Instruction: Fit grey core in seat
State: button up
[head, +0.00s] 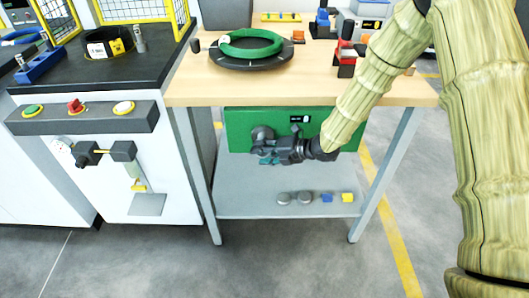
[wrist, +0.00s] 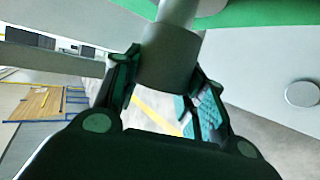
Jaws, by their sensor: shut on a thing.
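A grey core (wrist: 168,58) sits between the two fingers of my gripper (wrist: 165,70) in the wrist view. It is a plain cylinder with a narrower grey shaft at its far end, pointing toward a green panel (wrist: 255,13). In the head view my gripper (head: 272,152) is below the tabletop, in front of the green panel (head: 237,115). A round grey piece (head: 262,133) shows beside the fingers there; I cannot tell whether it is the core or part of the panel. The seat cannot be clearly made out, nor whether the core touches it.
The wooden table (head: 200,90) holds a dark round stand with a green ring (head: 250,43) above my gripper. The lower shelf (head: 240,205) carries grey discs (head: 304,197), a blue block (head: 327,198) and a yellow block (head: 347,197). A table leg (head: 200,180) stands left.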

jog(key=shift+w+r, duration=1.1)
jog(key=shift+w, duration=0.15)
jog(key=shift+c, duration=0.4)
jog(key=shift+s+a+f, duration=0.1)
jog(key=shift+s+f, duration=0.2)
jog(key=shift+s, duration=0.25)
jog(key=shift+s+a+f, duration=0.1)
jog(key=shift+s+f, duration=0.15)
jog(key=shift+s, duration=0.4)
jog(key=shift+s+a+f, duration=0.1)
jog(key=shift+a+f, duration=0.05)
jog(key=shift+a, duration=0.15)
jog(key=shift+c, duration=0.5)
jog(key=shift+s+d+f, duration=0.1)
jog(key=shift+d, duration=0.05)
jog(key=shift+s+d+f+b, duration=0.15)
jog(key=shift+d+b, duration=0.1)
jog(key=shift+b, duration=0.1)
jog(key=shift+f+y+b, duration=0.25)
jog(key=shift+y+b, duration=0.45)
jog(key=shift+r, duration=0.15)
jog(key=shift+w, duration=0.6)
